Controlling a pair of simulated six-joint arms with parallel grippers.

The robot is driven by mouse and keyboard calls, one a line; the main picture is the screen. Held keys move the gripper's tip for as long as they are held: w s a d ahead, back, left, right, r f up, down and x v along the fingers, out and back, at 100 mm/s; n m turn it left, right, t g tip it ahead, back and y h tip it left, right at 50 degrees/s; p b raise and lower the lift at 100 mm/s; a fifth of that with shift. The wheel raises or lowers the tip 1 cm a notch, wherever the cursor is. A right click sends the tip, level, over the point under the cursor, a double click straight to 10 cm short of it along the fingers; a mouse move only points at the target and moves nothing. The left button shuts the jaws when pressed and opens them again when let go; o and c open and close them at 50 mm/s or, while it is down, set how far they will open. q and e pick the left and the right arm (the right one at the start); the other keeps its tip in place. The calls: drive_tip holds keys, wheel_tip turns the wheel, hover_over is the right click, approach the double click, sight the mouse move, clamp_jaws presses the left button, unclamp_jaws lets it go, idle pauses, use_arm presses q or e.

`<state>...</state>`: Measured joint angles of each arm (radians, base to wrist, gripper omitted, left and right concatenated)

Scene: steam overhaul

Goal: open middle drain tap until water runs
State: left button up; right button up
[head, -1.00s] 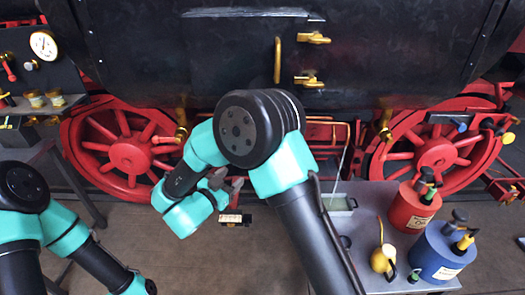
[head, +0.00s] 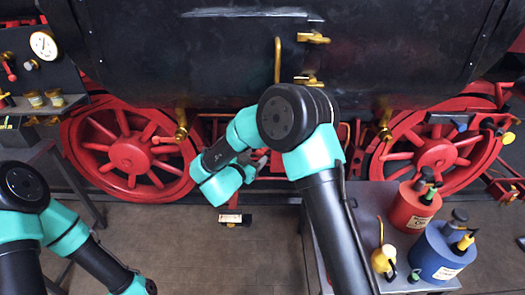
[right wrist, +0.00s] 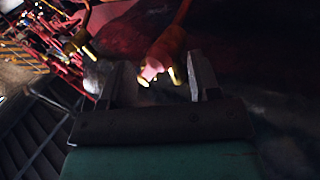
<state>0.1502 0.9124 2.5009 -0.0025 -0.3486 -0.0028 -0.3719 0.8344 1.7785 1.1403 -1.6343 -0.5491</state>
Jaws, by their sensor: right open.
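My right gripper (head: 262,158) is open below the boiler's lower edge, pointing up and to the right. In the right wrist view its two fingers (right wrist: 160,66) stand apart. A brass-orange tap (right wrist: 170,50) with a pale, bright lower end shows in the gap between them; I cannot tell whether they touch it. In the head view my right arm hides the middle drain tap. Brass taps show at the left wheel (head: 181,125) and the right wheel (head: 384,120). I see no running water. My left gripper is out of view; only its arm shows at lower left.
Red spoked wheels (head: 128,155) stand left and right under the black boiler (head: 190,60). A grey side table (head: 345,240) holds a red can (head: 408,212), a blue can (head: 437,258) and a yellow oiler (head: 384,262).

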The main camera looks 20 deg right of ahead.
drive_tip(key=x, duration=0.4)
drive_tip(key=shift+w+d, duration=0.3)
clamp_jaws()
idle(0.3)
